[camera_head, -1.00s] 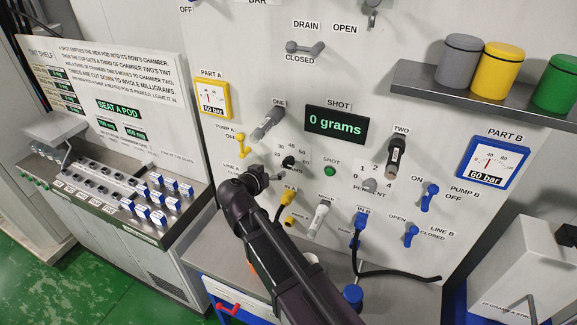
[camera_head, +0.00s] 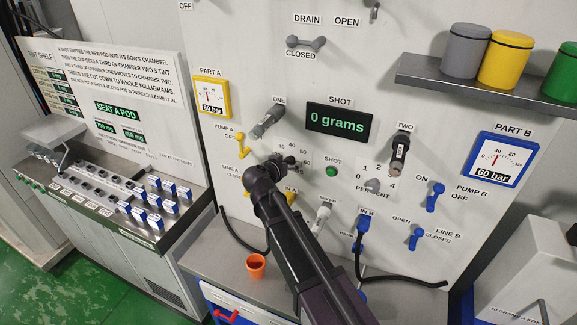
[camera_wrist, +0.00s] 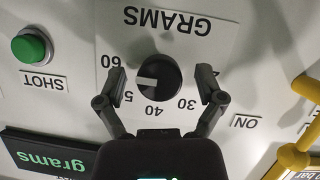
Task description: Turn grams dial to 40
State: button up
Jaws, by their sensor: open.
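The grams dial (camera_wrist: 160,72) is a round black knob with a white pointer mark, on the light panel in the wrist view, which shows it upside down. The mark points left and slightly down, roughly toward the partly hidden 50. The 40 label (camera_wrist: 154,110) is below the knob, 30 is lower right and 60 is at left. My gripper (camera_wrist: 162,80) is open, with one finger on each side of the dial and visible gaps between. In the head view my gripper (camera_head: 280,168) is at the dial and hides most of it.
The green shot button (camera_head: 331,171) is right of the dial, below the shot display (camera_head: 338,122) reading 0 grams. Yellow valve handles (camera_head: 241,147) are at left. The percent dial (camera_head: 373,185) is farther right. An orange cup (camera_head: 256,266) stands on the bench below.

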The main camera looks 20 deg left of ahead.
jog(key=c, duration=1.1)
jog(key=shift+c, duration=0.2)
jog(key=shift+n, duration=0.3)
jog(key=shift+f+n+h+b, duration=0.1)
jog(key=shift+n+h+b, duration=0.5)
jog(key=shift+n+h, duration=0.45)
jog(key=n+h+b, duration=0.1)
jog(key=n+b, duration=0.1)
jog(key=n, duration=0.1)
jog(key=shift+f+n+t+h, duration=0.1)
jog(key=shift+n+t+h, duration=0.15)
jog(key=shift+t+h, duration=0.15)
jog(key=n+t+h+b, duration=0.1)
jog(key=n+b, duration=0.2)
jog(key=n, duration=0.1)
jog(key=shift+h, duration=0.35)
jog(key=shift+n+t+h+b, duration=0.4)
jog(key=shift+n+t+b, duration=0.55)
jog(key=shift+n, duration=0.95)
jog(key=shift+r, duration=0.2)
